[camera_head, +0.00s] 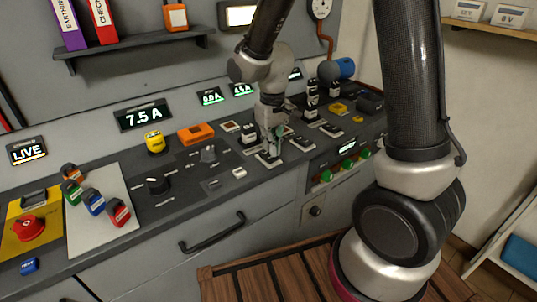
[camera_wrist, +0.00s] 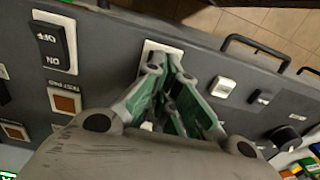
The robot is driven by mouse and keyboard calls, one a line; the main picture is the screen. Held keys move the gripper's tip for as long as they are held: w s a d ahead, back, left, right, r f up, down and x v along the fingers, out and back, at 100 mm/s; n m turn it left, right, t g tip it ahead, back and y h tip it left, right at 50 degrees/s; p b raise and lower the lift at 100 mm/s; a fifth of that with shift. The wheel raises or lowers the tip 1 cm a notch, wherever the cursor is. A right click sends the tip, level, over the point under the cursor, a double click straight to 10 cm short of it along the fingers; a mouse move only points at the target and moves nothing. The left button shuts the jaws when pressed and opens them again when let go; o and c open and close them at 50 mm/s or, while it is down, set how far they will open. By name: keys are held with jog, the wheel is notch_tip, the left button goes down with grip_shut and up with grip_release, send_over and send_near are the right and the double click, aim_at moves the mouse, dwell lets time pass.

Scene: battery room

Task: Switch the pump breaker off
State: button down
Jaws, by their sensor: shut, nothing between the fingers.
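My gripper (camera_head: 273,146) is shut and empty, pointing down over the row of breakers on the dark console. In the wrist view its green-padded fingers (camera_wrist: 171,82) come together in front of a white-framed plate (camera_wrist: 163,47), hiding most of it. The white plate also shows under the gripper in the head view (camera_head: 266,161). A black rocker breaker (camera_wrist: 49,41) marked OFF and ON stands apart to the left in the wrist view. I cannot read which one is the pump breaker, nor tell whether the fingertips touch the plate below them.
A display (camera_head: 143,114) reads 7.5 A and another (camera_head: 28,151) reads LIVE. A drawer handle (camera_head: 212,233) sticks out in front.

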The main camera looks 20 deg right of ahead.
aim_at(272, 157)
jog(key=shift+f, duration=0.95)
dwell(0.4)
jog(key=shift+r, duration=3.5)
jog(key=s+d+r+m+t, duration=0.1)
jog(key=s+d+r+t, duration=0.1)
jog(key=s+d+r, duration=0.5)
jog(key=s+d+r+m+t, duration=0.2)
jog(key=s+d+r, duration=0.5)
jog(key=s, duration=0.5)
jog(key=shift+d+r+m, duration=0.3)
jog(key=shift+d, duration=0.15)
